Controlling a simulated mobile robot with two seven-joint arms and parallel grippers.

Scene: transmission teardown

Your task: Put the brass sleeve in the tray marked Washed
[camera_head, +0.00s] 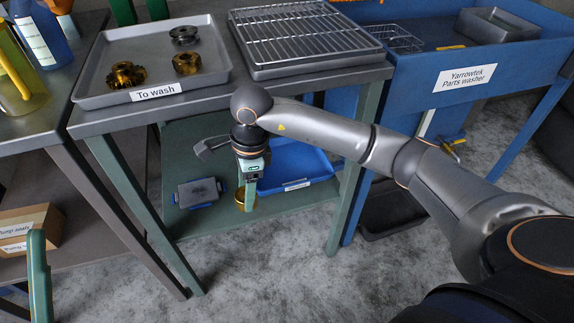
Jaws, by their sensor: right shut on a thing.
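The brass sleeve (240,198) is at the tips of my right gripper (248,198), which is shut on it; a finger hides part of the sleeve. The gripper points down in front of the green lower shelf of the bench, left of a blue tray (318,160) on that shelf. The tray has a white label on its front, too small to read for certain. My arm and the gripper hide part of the tray. The sleeve appears outside the tray, near its front left corner; its height over the shelf is unclear. My left gripper is not in view.
A grey tray marked To wash (100,84) holds several parts on the bench top, beside a wire rack (305,35). A small grey-and-blue object (200,193) lies on the lower shelf (185,225). The blue parts washer (420,80) stands right. A green post (38,275) rises at lower left.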

